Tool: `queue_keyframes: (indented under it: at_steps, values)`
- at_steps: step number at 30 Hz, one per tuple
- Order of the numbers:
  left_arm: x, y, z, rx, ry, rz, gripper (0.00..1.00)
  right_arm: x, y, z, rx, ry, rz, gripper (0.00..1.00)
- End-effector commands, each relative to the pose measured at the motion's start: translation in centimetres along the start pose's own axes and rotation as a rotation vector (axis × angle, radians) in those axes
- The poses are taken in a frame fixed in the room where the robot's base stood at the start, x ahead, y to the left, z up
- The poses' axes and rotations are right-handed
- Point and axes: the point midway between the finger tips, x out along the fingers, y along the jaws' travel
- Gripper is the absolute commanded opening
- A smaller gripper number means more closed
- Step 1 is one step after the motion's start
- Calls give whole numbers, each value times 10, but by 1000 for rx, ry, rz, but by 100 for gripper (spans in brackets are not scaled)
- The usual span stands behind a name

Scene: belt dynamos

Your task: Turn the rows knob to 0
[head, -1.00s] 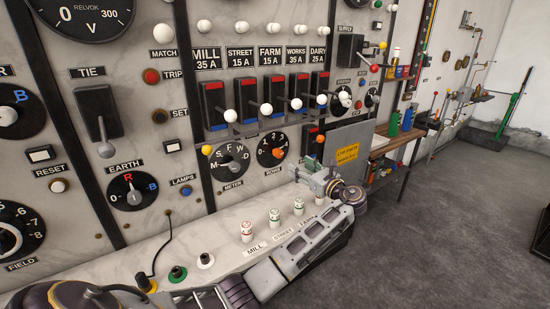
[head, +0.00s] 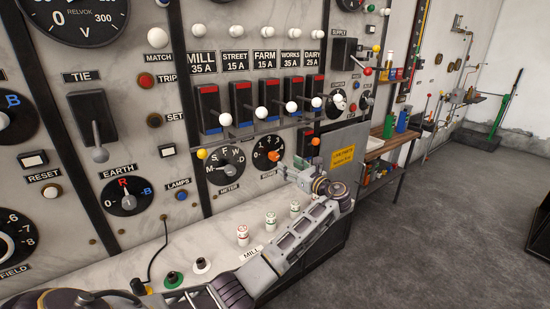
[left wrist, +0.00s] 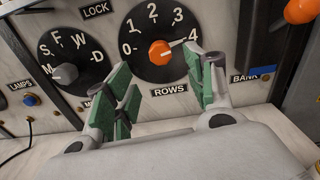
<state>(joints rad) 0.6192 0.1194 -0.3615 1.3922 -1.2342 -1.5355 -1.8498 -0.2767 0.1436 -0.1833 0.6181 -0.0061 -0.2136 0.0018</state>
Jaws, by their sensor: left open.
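The rows knob (head: 274,156) is orange and sits in the middle of a black dial (head: 263,145) numbered 0 to 4. In the left wrist view the knob (left wrist: 160,53) has a white pointer mark toward the 4, at the dial's right. The 0 is at the dial's left. My left gripper (head: 290,170) is just in front of the panel, below and right of the knob in the head view. In the left wrist view its green-padded fingers (left wrist: 160,72) are spread apart and empty, on either side below the knob. My right gripper is not in view.
The meter dial (left wrist: 70,58) is left of the rows dial. A row of breaker levers (head: 262,112) is above it. White fuse caps (head: 242,235) stand on the ledge below my left arm.

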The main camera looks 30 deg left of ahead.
Motion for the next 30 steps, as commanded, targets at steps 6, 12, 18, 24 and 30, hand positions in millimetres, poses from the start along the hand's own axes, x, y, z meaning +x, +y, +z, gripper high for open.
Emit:
queue_keyframes:
  at_steps: [6,12,18,24,30]
  values:
    - [30,0,1,0,-2,1,54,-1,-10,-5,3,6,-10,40]
    - [57,0,1,1,-2,2,54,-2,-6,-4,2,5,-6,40]
    - [81,0,1,0,-1,1,54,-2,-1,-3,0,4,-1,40]
    - [96,0,1,0,0,0,54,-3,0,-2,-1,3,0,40]
    - [100,0,0,0,0,-1,54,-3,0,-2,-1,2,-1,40]
